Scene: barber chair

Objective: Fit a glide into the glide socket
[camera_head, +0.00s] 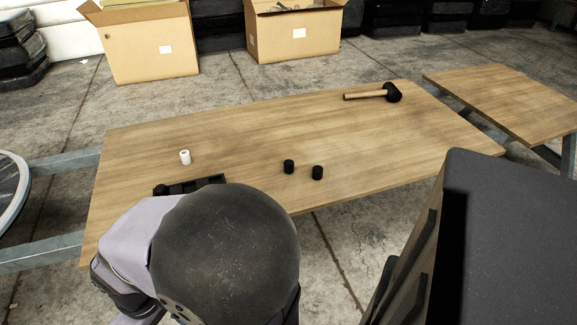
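Two short black cylinders, which look like glides, stand on the wooden work board: the left one (289,166) and, just right and nearer, the other one (317,173). I cannot make out a glide socket. My arm's lilac and dark grey links fill the lower middle.
A white roll or cylinder (185,157) stands behind the tray. A mallet (374,94) lies at the board's far right. Two cardboard boxes (150,45) (297,33) stand behind. A large dark block (515,245) rises at lower right. The board's middle back is clear.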

